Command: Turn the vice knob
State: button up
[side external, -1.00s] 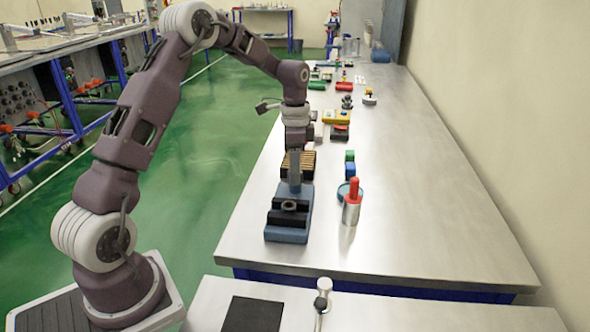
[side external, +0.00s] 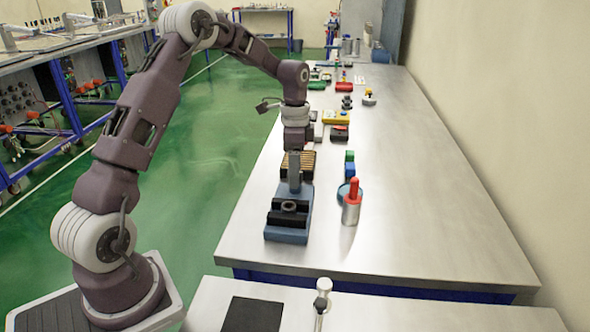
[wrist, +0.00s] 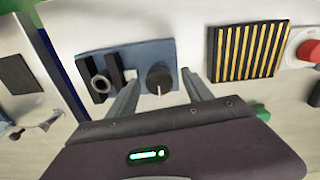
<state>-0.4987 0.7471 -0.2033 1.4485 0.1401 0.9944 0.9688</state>
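The vice has a blue base (side external: 287,236), which also shows in the wrist view (wrist: 132,55). It has black jaws (wrist: 116,75) with a grey ring-shaped part (wrist: 100,83) between them. The black vice knob (wrist: 159,76) has a white pointer line and stands on the base to the right of the jaws in the wrist view. My gripper (wrist: 160,80) points down over the knob. It is open, with one finger on each side of the knob and a visible gap to both. In the side view my gripper (side external: 294,172) hides the knob.
A black block with yellow ribs (wrist: 249,51) sits close beyond the vice. A red-topped metal cylinder (side external: 352,205), a blue round dish (side external: 343,191) and green and blue blocks (side external: 350,165) stand to the right. The right side of the table is clear.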

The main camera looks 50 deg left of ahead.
jog(key=shift+r, duration=0.1)
notch_tip(320, 180, up, 7)
jog(key=shift+w+a+f, duration=0.1)
jog(key=shift+f, duration=0.05)
jog(key=shift+d+r, duration=0.2)
jog(key=shift+r, duration=0.2)
jog(key=s+d+r+n+t+y, duration=0.1)
jog(key=s+d+r+n+t, duration=0.25)
jog(key=s+d+r, duration=1)
jog(key=s+d+f+n+t, duration=0.1)
jog(key=s+f+n, duration=0.1)
jog(key=s, duration=0.5)
jog(key=s+d+f+n+t, duration=0.1)
jog(key=s+d+f+n, duration=0.1)
jog(key=s, duration=0.6)
jog(key=shift+s+f+h, duration=0.25)
jog(key=shift+f+h, duration=0.05)
jog(key=shift+f, duration=0.2)
